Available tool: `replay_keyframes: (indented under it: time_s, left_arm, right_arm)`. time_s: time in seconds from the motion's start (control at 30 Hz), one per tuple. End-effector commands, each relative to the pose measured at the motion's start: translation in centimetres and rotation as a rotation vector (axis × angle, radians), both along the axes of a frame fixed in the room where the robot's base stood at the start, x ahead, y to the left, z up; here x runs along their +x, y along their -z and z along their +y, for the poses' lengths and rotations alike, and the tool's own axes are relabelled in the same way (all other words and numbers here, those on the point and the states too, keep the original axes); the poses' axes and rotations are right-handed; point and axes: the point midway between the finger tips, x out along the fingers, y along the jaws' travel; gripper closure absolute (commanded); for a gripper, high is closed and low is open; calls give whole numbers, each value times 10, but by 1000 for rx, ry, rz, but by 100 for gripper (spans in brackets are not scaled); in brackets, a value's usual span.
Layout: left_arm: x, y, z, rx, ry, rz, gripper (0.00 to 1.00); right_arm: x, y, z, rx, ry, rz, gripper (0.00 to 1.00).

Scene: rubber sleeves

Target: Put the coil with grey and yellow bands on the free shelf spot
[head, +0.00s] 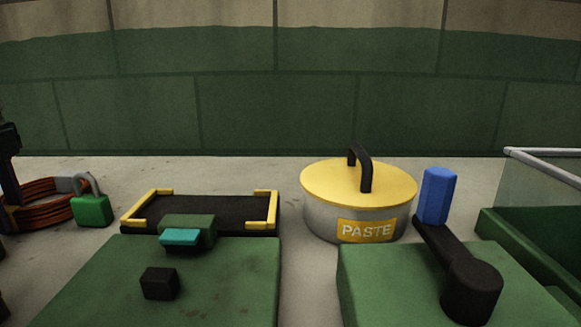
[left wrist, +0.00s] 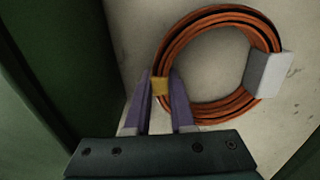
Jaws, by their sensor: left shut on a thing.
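The coil (head: 50,203) is a ring of orange cable at the left edge of the head view, at the level of the pale worktop. In the left wrist view the coil (left wrist: 205,112) shows a wide grey band on its right and a narrow yellow band on its left. My left gripper (left wrist: 163,88) is shut on the coil at the yellow band, one purple-grey finger on each side. In the head view only a dark part of that gripper shows at the left edge. I cannot tell whether the coil touches the worktop. No shelf is clearly seen. My right gripper is not in view.
A green padlock (head: 92,209) stands close right of the coil. A black tray (head: 225,212) with yellow corners, a PASTE pot (head: 357,203), green boxes (head: 215,270) with a blue-handled crank (head: 436,195), and a glass-sided green bin (head: 535,245) stand further right. A tiled wall closes the back.

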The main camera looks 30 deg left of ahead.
Motion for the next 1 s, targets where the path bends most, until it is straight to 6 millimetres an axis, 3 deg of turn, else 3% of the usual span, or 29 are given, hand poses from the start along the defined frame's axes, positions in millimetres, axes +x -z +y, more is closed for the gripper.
replay_keyframes:
  time_s: [0.07,0.1,0.37,0.67,0.77,1.0]
  left_arm:
    - [1,1,1,2,-1,-5,100]
    - [0,2,0,0,0,0,76]
    - [0,2,0,0,0,0,48]
    - [0,-3,0,1,0,-1,48]
    - [0,-17,0,0,0,-2,48]
    - [1,-71,0,1,0,-4,48]
  right_arm:
    - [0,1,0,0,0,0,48]
    - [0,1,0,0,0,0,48]
    - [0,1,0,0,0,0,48]
    - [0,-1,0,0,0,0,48]
    - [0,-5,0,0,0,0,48]
    - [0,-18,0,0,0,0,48]
